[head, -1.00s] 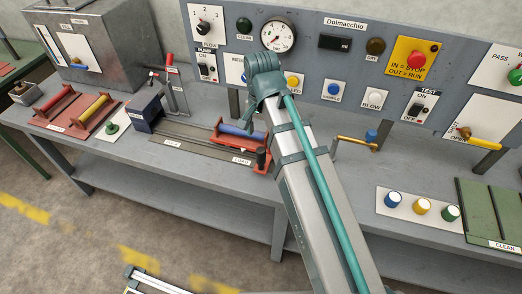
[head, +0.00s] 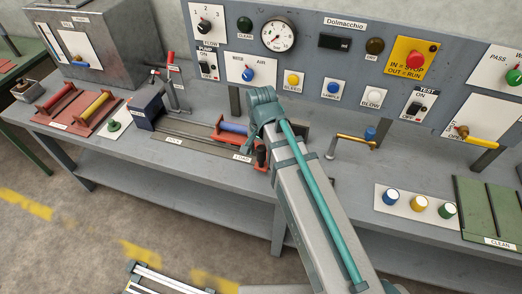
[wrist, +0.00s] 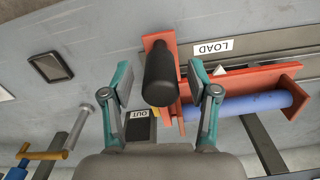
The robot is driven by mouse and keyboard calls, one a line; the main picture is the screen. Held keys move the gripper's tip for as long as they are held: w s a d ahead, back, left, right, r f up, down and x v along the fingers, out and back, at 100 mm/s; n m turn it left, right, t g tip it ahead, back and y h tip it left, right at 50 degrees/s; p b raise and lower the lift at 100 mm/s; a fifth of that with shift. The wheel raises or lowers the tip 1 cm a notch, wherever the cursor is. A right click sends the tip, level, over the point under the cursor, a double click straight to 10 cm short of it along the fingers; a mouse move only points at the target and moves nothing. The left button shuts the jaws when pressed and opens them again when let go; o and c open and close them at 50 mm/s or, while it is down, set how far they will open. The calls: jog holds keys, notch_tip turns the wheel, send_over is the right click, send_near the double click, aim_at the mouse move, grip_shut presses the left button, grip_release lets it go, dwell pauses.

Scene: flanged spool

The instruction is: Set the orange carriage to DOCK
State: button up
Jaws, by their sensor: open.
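The orange carriage (head: 217,127) sits on its rail at the LOAD label (head: 243,157), with a blue spool (head: 234,127) lying in it. In the wrist view the carriage (wrist: 240,80) has an upright black handle (wrist: 160,76) at its near end. My gripper (wrist: 161,82) is open, its two teal fingers on either side of the handle in the picture, with a gap showing on each side. The DOCK label (head: 174,141) is further left along the rail, near a dark blue block (head: 146,113).
The rail (head: 190,138) between the carriage and the blue block looks clear. A red-handled lever (head: 171,72) stands behind the rail. A brass crank (head: 352,140) is to the right of my arm. Red trays with rollers (head: 95,106) are at the far left.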

jog(key=shift+c, duration=0.2)
grip_shut()
dwell(0.3)
